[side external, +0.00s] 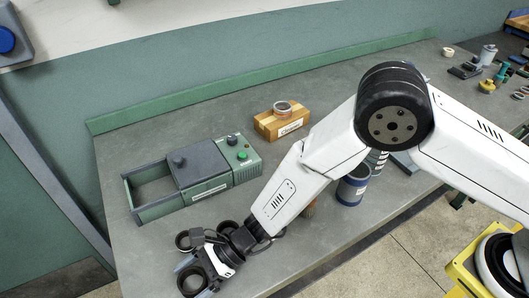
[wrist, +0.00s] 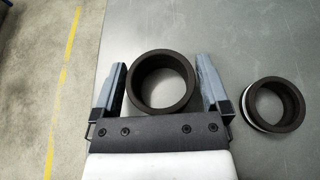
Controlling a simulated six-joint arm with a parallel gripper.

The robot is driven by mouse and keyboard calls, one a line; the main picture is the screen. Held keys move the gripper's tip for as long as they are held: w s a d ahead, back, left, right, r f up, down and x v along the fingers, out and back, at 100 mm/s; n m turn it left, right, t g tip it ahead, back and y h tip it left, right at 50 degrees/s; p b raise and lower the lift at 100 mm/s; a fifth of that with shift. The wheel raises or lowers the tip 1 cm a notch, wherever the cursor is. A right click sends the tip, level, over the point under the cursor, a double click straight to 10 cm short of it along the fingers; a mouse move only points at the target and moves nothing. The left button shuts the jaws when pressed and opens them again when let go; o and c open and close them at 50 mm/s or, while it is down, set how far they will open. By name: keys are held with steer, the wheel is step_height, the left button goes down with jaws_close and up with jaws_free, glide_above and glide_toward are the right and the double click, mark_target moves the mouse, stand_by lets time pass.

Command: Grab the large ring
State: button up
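The large dark ring (wrist: 133,88) lies between the two fingers of my gripper (wrist: 160,64) in the wrist view, with a narrow gap showing on each side. My gripper is open around it. In the side view the ring (side external: 183,282) is at the bottom, near the table's front corner, with my gripper (side external: 193,278) low over it and partly hiding it. A smaller dark ring (wrist: 256,112) with a white band lies to the right, outside the fingers. It appears in the side view (side external: 179,243) just above my gripper.
A wooden block labelled "Cleaner" (side external: 268,125) has a small ring (side external: 283,106) on top. A blue-grey cup (side external: 351,191) stands behind my arm. The table edge drops to the floor (wrist: 30,90) close by on the left.

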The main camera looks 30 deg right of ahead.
steer(key=c, duration=1)
steer(key=shift+r, duration=0.2)
steer(key=shift+r, duration=0.9)
steer(key=s+d+r, duration=0.6)
steer(key=r, duration=0.1)
steer(key=s+d+r, duration=0.3)
steer(key=d, duration=0.1)
steer(key=shift+s+d+r, duration=0.1)
steer(key=shift+s+r, duration=0.2)
steer(key=shift+r, duration=0.1)
